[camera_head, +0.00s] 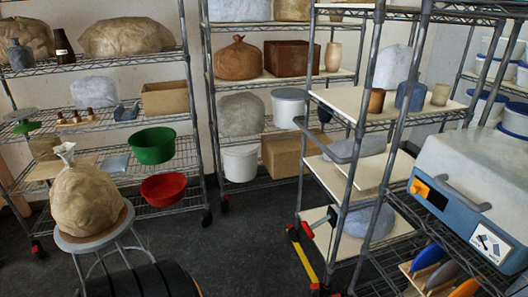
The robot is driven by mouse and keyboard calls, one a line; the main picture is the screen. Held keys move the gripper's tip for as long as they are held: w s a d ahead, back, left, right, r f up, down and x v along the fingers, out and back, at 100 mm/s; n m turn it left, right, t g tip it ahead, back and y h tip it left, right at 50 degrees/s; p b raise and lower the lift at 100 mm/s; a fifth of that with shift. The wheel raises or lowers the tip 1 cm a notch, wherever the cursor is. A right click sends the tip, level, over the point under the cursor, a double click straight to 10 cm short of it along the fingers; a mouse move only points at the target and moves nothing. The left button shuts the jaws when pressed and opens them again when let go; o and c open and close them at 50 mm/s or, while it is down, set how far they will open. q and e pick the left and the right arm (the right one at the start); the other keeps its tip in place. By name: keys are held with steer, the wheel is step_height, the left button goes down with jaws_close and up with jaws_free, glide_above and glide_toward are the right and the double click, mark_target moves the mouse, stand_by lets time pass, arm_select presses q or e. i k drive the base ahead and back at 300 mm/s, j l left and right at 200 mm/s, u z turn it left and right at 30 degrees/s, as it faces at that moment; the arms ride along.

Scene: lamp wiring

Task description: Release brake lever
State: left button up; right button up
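A wire-shelf cart with grey posts (345,215) stands right of centre. Low on its left side is a yellow bar with red ends (303,257), slanting down toward the floor. Just above it is a dark lever-like part with a red tip (308,231), which looks like the brake lever. It is small, and I cannot tell its exact position or whether it is engaged. A grey push handle (322,143) sticks out higher on the cart's left side. Neither of my grippers shows in this view, so nothing of mine is seen touching the cart.
A stool (95,238) with a tan bag (86,200) stands at left. A dark ribbed round shape (140,281) shows at the bottom edge. Racks line the back wall. A grey-blue machine (470,180) stands at right. Dark floor (235,250) lies open left of the cart.

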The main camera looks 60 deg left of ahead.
mark_target(308, 229)
steer(key=u, duration=1.4)
